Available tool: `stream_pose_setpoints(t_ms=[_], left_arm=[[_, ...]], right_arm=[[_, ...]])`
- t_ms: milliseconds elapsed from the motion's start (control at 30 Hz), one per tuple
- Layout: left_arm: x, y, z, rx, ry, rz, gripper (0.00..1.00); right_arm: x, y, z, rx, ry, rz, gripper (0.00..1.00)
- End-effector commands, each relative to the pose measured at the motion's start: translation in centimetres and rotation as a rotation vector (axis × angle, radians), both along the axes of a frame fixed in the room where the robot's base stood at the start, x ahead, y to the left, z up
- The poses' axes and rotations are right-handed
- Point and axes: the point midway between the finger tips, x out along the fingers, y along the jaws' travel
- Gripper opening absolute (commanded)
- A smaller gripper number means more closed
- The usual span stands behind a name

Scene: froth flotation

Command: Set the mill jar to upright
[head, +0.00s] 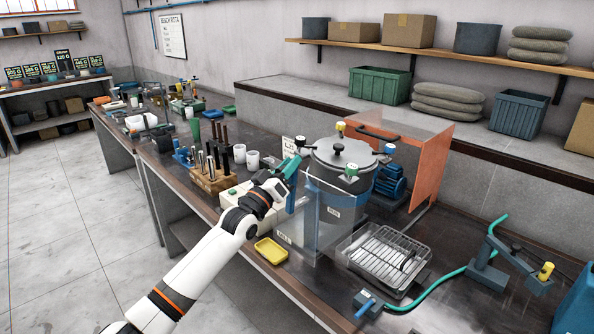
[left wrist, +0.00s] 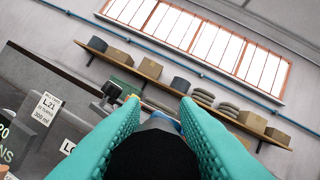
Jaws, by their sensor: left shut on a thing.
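The mill jar (head: 343,180) is a grey metal drum with a round lid (head: 341,152) facing up. The lid carries a central black knob and several clamp knobs around its rim. The jar looks close to upright; I cannot tell any small tilt. My left gripper (head: 291,171), with teal fingers, is at the jar's left side. In the left wrist view its fingers (left wrist: 158,103) are shut on a dark rounded part (left wrist: 152,158), which looks like a handle. Its link to the jar is hidden. My right gripper is not in view.
An orange-framed guard (head: 428,165) and a blue motor (head: 389,182) stand behind the jar. A yellow tray (head: 271,251) lies near the bench's front edge. A wire-rack tray (head: 386,262) and teal hose (head: 437,287) lie right. A wooden tool rack (head: 212,180) stands left.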

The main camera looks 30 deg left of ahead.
Motion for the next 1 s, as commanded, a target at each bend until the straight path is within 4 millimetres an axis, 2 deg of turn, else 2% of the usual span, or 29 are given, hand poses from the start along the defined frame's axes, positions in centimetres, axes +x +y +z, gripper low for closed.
stream_pose_setpoints(t_ms=[300, 833, 867, 933, 1000], left_arm=[[0.6, 1.5, -0.2, -0.107, 0.044, 0.000, 0.00], [0.7, 1.8, -0.4, -0.124, 0.054, 0.001, 0.00], [0.7, 1.8, -0.4, -0.124, 0.054, 0.001, 0.33], [0.7, 1.8, -0.4, -0.123, 0.054, 0.001, 0.44], [0.7, 1.8, -0.3, -0.122, 0.052, 0.001, 0.45]], right_arm=[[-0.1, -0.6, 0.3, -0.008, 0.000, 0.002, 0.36], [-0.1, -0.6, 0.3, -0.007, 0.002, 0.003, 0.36], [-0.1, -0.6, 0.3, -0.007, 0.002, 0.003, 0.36], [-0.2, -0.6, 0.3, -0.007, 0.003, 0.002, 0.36], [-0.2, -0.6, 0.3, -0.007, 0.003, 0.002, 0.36]])
